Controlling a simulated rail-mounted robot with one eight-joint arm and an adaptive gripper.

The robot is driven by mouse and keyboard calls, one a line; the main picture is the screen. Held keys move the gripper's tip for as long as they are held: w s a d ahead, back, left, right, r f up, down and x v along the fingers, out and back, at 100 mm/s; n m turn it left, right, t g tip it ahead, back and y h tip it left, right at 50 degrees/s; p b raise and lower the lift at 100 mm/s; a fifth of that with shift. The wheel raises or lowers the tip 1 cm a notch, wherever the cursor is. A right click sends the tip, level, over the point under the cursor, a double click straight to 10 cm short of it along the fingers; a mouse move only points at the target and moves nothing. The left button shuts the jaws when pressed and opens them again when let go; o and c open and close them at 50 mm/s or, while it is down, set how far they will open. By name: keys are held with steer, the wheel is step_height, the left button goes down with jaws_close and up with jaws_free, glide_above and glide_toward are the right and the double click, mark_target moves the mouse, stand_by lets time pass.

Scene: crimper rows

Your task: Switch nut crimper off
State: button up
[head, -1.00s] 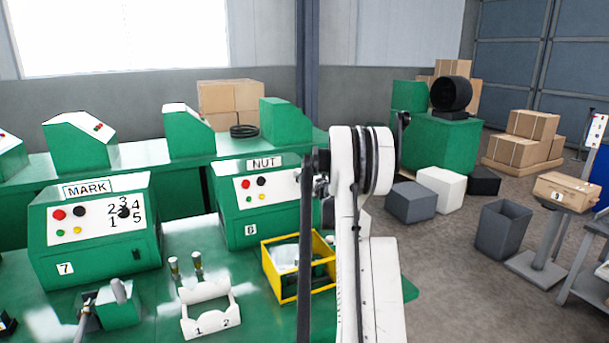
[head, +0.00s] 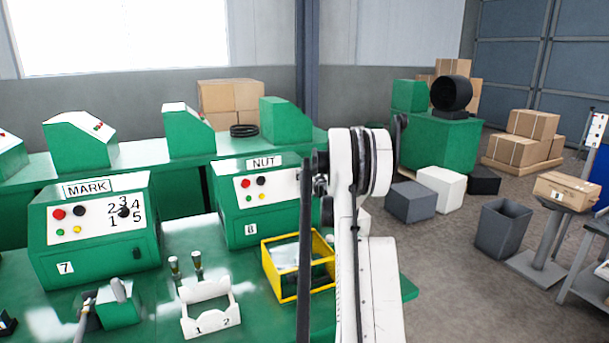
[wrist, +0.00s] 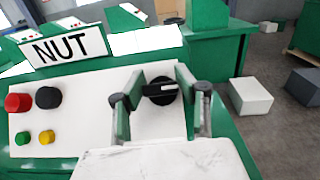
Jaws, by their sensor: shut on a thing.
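The nut crimper (head: 232,214) is a green box with a white sloped panel and a NUT sign (head: 264,162); it stands on the green bench, left of my arm. In the wrist view its panel (wrist: 85,105) carries a red button (wrist: 18,103), a black button (wrist: 48,97), a green button (wrist: 22,138), a yellow button (wrist: 47,137) and a black rotary switch (wrist: 162,89). My gripper (wrist: 160,92) is over the switch, its two fingers on either side of the knob and shut on it. A white mark on the knob points to the right. In the head view my arm hides the switch.
The MARK machine (head: 95,220) stands to the left on the same bench. A yellow open-frame bin (head: 283,284), a white two-slot holder (head: 208,314) and a small green lever device (head: 118,305) sit in front.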

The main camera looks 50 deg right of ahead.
steer(key=shift+f+n+y, duration=0.1)
steer(key=shift+n+y, duration=0.2)
steer(key=shift+n, duration=0.1)
steer(key=n+t+y+b, duration=0.1)
steer(key=n+y+b, duration=0.1)
steer(key=n, duration=0.3)
steer(key=shift+y, duration=0.9)
steer(key=n+y+b, duration=0.1)
steer(key=n+y, duration=0.3)
steer(key=n, duration=0.2)
steer(key=shift+a, duration=0.1)
steer(key=n+g+y, duration=0.1)
steer(key=n+y, duration=0.1)
steer(key=n, duration=0.1)
steer(key=n+g+y+p, duration=0.1)
steer(key=n+g, duration=0.1)
steer(key=n, duration=0.1)
steer(key=shift+a+y, duration=0.15)
steer(key=shift+y, duration=0.25)
steer(key=shift+n+g+y+p, duration=0.5)
steer(key=shift+n+g+p, duration=0.6)
steer(key=shift+n, duration=0.7)
steer(key=shift+f, duration=0.15)
steer(key=o, duration=1.2)
